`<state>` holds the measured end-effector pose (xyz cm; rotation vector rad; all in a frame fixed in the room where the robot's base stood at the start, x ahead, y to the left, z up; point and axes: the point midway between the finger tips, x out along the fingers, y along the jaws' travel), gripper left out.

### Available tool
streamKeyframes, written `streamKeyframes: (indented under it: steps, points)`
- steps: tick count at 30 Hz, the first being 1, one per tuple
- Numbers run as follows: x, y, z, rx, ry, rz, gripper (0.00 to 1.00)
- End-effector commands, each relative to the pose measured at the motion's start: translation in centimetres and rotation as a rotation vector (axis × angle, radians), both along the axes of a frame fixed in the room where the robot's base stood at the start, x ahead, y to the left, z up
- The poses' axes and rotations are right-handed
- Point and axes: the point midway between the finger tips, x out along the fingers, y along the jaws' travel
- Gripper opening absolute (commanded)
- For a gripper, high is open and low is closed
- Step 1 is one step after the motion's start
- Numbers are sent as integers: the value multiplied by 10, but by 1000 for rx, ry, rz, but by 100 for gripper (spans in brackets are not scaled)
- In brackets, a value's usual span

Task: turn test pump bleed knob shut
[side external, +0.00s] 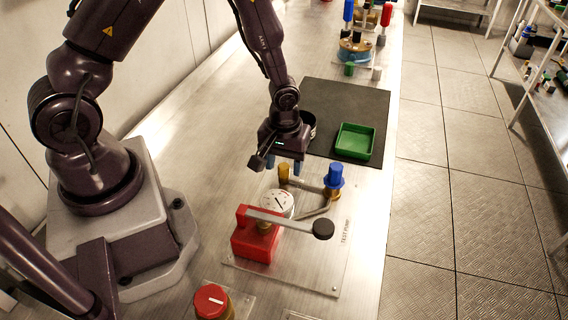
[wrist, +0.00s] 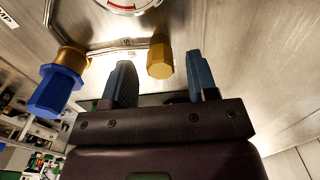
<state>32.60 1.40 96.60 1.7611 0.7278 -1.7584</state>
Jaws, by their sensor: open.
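The test pump (side external: 251,243) is a red block with a grey lever and round black handle end. A white dial gauge (side external: 278,204) stands on it and shows partly in the wrist view (wrist: 128,4). A brass hexagonal knob (side external: 284,173) stands behind the gauge; in the wrist view it appears (wrist: 160,57) between my fingers. A blue hexagonal knob (side external: 335,177) on a brass fitting stands to its right; it also shows in the wrist view (wrist: 55,92). No label shows which is the bleed knob. My gripper (side external: 284,165) is open, pointing down near the brass knob; contact is unclear.
The pump's clear base plate (side external: 330,270) lies on the metal bench. A dark mat (side external: 320,95) with a green tray (side external: 355,141) lies behind. A red round knob (side external: 211,301) is at the front. Bare bench lies left of my gripper.

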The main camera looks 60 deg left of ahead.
Motion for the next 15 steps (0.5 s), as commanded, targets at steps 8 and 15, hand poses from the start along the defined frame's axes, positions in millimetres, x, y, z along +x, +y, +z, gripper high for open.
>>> streamKeyframes:
  steps: [8,15]
  points:
    - [0,0,-9,1,-1,1,53]
    - [0,0,-9,0,0,0,30]
